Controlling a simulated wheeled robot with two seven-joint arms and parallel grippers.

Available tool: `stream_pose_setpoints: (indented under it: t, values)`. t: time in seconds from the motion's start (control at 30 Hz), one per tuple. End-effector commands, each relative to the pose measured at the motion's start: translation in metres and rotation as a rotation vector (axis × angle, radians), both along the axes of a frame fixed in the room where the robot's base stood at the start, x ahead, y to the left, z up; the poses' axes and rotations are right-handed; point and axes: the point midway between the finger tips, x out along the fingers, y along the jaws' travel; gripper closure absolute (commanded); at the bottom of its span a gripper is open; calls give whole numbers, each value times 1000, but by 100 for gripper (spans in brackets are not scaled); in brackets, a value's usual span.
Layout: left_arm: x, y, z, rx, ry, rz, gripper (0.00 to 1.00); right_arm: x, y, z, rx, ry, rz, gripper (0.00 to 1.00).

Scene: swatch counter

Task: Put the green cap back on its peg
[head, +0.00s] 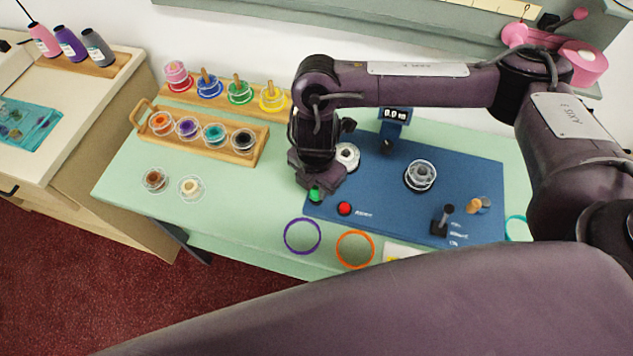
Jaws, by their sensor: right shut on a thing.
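The green cap (315,194) shows just below the fingertips of my right gripper (317,182), over the left edge of the blue panel (385,215). The gripper points down and is shut on the cap, hiding most of it. I cannot tell whether the cap touches the panel. A wooden peg with a green ring (239,91) stands in the back rack, between a blue-ringed peg (208,85) and a yellow-ringed peg (272,97). My left gripper is not in view.
A red button-like knob (344,208) sits right of the cap. A wooden tray (255,152) holds several clear dishes of coloured material. Two loose dishes (154,180) (190,188) lie at front left. Purple (287,243) and orange (340,250) rings lie at the front edge.

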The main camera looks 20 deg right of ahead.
Motion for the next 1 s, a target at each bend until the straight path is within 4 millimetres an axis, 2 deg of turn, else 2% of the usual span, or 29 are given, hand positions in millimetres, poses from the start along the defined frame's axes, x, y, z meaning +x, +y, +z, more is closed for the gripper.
stream_pose_setpoints:
  t: [0.43, 0.73, 0.77, 0.93, 1.0]
  values:
    - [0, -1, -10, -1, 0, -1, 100, 0, 0, -15, 0, 0, -1, 99]
    - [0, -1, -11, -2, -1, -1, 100, 0, 0, -16, 0, 0, 0, 99]
    - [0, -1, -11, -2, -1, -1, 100, 0, 0, -16, 0, 0, 0, 77]
    - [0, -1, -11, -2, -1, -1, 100, 0, 0, -16, 0, 0, 0, 55]
    - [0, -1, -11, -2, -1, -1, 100, 0, 0, -16, 0, 0, 0, 53]
